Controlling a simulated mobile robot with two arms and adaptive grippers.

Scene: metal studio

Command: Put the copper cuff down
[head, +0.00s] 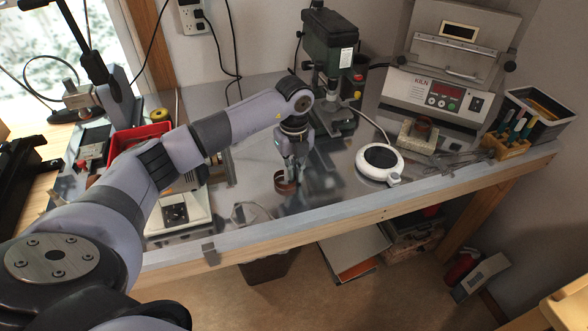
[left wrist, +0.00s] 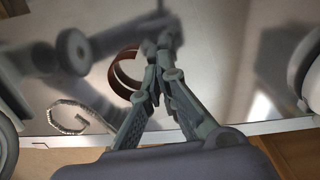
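The copper cuff (head: 283,187), a brown open band, is at the left gripper's fingertips over the metal worktop, near its front edge. In the left wrist view the cuff (left wrist: 118,72) shows as a curved strip left of the fingers. My left gripper (head: 292,174) points down, and its fingers (left wrist: 158,62) are close together with the cuff's edge between them. It appears shut on the cuff. Whether the cuff touches the worktop is hard to tell. My right gripper is not in view.
A thin chain (head: 247,212) lies left of the cuff. A white round device (head: 380,162) stands to the right, a green drill press (head: 328,62) behind. The kiln (head: 446,92) and tool holder (head: 508,140) are further right. Worktop between cuff and round device is clear.

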